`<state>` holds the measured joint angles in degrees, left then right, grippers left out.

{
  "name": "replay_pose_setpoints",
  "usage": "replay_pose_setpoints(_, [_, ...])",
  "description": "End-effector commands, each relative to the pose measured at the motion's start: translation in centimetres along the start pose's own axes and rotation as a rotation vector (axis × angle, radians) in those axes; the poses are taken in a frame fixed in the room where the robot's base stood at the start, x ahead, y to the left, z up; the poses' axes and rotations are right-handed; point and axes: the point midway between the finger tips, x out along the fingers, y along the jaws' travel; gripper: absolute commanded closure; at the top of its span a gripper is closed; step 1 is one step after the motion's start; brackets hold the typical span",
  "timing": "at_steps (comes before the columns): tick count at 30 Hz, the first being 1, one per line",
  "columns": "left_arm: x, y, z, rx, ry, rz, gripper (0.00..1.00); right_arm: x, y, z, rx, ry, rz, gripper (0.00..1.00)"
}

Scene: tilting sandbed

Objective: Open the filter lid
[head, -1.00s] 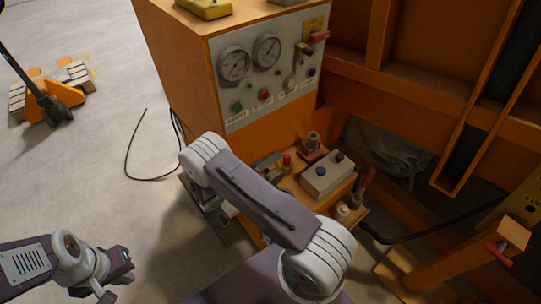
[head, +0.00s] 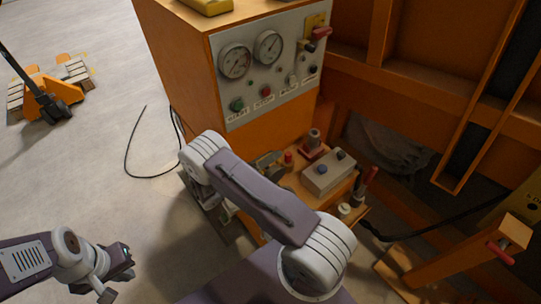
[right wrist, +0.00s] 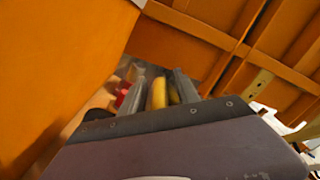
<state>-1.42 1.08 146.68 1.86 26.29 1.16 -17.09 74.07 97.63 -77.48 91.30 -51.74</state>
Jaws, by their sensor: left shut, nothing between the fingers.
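I cannot pick out the filter lid for certain. A grey cylinder on a red base (head: 313,140) stands on the orange shelf beside the control cabinet. My right gripper (right wrist: 160,85) shows in the right wrist view with its two grey fingers apart. A blurred yellow thing (right wrist: 159,94) shows between the fingers; I see no clear contact with them. A red thing (right wrist: 122,96) is just left of the fingers. In the head view my right arm hides much of the area in front of the shelf. My left gripper (head: 127,264) is shut and empty over the floor at lower left.
The orange cabinet has a grey panel (head: 275,75) with gauges and buttons. Orange beams rise at right. A pallet truck (head: 50,95) stands on open floor at left.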

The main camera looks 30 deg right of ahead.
Motion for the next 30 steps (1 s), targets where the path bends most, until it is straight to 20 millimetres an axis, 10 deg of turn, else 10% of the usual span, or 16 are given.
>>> replay_pose_setpoints(7, [0.1, 0.0, 0.0, 0.0, 0.0, 0.0, 1.0, -0.6, 0.0, 0.2, 0.002, -0.003, 0.0, 0.62])
replay_pose_setpoints(19, [1.0, 0.0, 0.1, 0.0, 0.0, 0.0, 1.0, -8.4, 0.1, 0.0, 0.002, -0.003, 0.001, 0.62])
replay_pose_setpoints(30, [1.0, 0.0, 0.1, 0.0, 0.0, 0.0, 1.0, -9.1, 0.0, 0.1, 0.0, -0.001, -0.001, 0.62])
